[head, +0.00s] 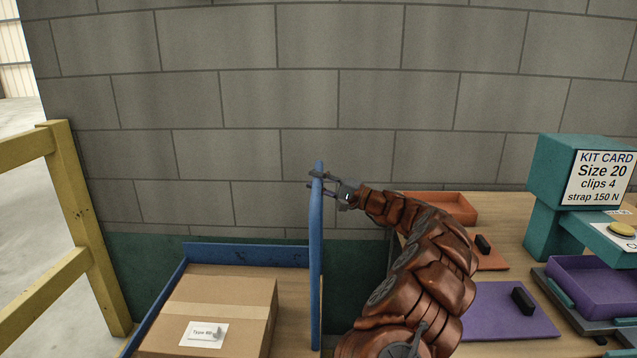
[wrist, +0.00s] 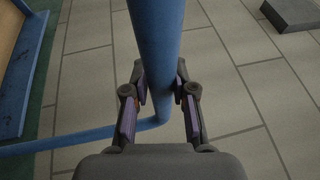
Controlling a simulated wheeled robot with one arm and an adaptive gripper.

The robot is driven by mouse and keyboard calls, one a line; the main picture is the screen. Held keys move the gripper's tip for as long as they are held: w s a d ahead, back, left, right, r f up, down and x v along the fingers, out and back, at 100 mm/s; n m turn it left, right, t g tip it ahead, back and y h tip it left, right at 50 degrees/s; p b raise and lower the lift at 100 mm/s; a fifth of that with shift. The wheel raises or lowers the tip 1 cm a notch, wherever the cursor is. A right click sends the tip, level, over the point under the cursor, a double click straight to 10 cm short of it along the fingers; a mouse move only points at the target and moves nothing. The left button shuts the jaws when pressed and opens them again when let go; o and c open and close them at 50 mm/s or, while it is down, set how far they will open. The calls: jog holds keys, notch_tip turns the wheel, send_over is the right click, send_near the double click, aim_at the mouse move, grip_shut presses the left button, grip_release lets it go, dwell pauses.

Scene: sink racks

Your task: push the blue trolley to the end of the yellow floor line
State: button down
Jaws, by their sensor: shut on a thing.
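The blue trolley (head: 316,265) stands in front of the block wall, its tall blue handle upright near the middle of the head view. A cardboard box (head: 245,300) with a white label lies on its deck. My gripper (head: 320,180) is shut on the trolley's handle near its top. In the wrist view the blue handle tube (wrist: 155,40) passes between the two fingers of my gripper (wrist: 159,78). The yellow floor line is not in view, and the trolley's wheels are hidden.
A yellow railing (head: 60,215) stands at the left. A wooden bench (head: 510,225) at the right holds orange and purple trays (head: 598,285) and a teal stand with a kit card (head: 600,178). The grey block wall (head: 250,95) closes off the back.

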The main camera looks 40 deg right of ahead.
jog(key=w+a+b, duration=0.4)
jog(key=w+a, duration=0.8)
jog(key=a, duration=0.4)
jog(key=shift+b, duration=0.35)
jog(key=shift+a, duration=0.1)
jog(key=c, duration=1.2)
grip_release()
jog(key=shift+a, duration=0.1)
jog(key=shift+o, duration=1.4)
jog(key=shift+d, duration=0.2)
jog(key=shift+d, duration=0.1)
